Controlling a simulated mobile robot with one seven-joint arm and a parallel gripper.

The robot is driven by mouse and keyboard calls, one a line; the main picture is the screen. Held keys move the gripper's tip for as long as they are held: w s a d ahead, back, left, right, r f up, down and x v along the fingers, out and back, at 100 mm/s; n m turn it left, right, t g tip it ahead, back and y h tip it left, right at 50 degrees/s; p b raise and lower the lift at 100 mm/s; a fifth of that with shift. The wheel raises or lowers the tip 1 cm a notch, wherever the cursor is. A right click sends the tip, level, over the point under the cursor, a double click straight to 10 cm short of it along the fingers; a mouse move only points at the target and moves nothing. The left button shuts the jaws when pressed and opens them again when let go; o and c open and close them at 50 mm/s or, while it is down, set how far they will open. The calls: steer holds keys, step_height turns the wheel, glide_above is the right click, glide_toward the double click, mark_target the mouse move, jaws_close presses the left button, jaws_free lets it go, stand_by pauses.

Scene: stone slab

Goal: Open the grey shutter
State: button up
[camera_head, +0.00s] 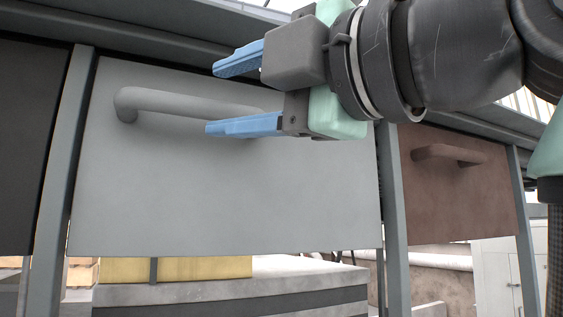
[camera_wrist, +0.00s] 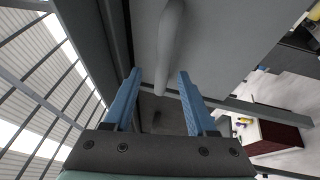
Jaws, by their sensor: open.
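The grey shutter (camera_head: 200,200) is a flat panel hanging between two grey posts under a counter edge. Its grey bar handle (camera_head: 175,101) runs sideways across its upper part. My gripper (camera_head: 212,98) has two blue fingers, spread apart and empty, at the handle's right part. In the wrist view, the shutter (camera_wrist: 222,40) fills the upper middle, and the handle (camera_wrist: 168,45) reaches down between the fingertips of my gripper (camera_wrist: 159,72). Neither finger is clearly touching the handle. The lower finger hides part of the handle's right end in the head view.
A brown shutter (camera_head: 455,200) with its own handle (camera_head: 450,154) is to the right, past a grey post (camera_head: 392,210). A black panel (camera_head: 30,140) is to the left. Below the grey shutter are a yellow block (camera_head: 200,268) and a striped stone slab (camera_head: 230,293).

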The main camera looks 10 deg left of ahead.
steer(key=b+v, duration=0.2)
steer(key=v, duration=0.5)
steer(key=shift+b, duration=0.4)
steer(key=shift+s+d, duration=0.1)
steer(key=shift+s, duration=0.05)
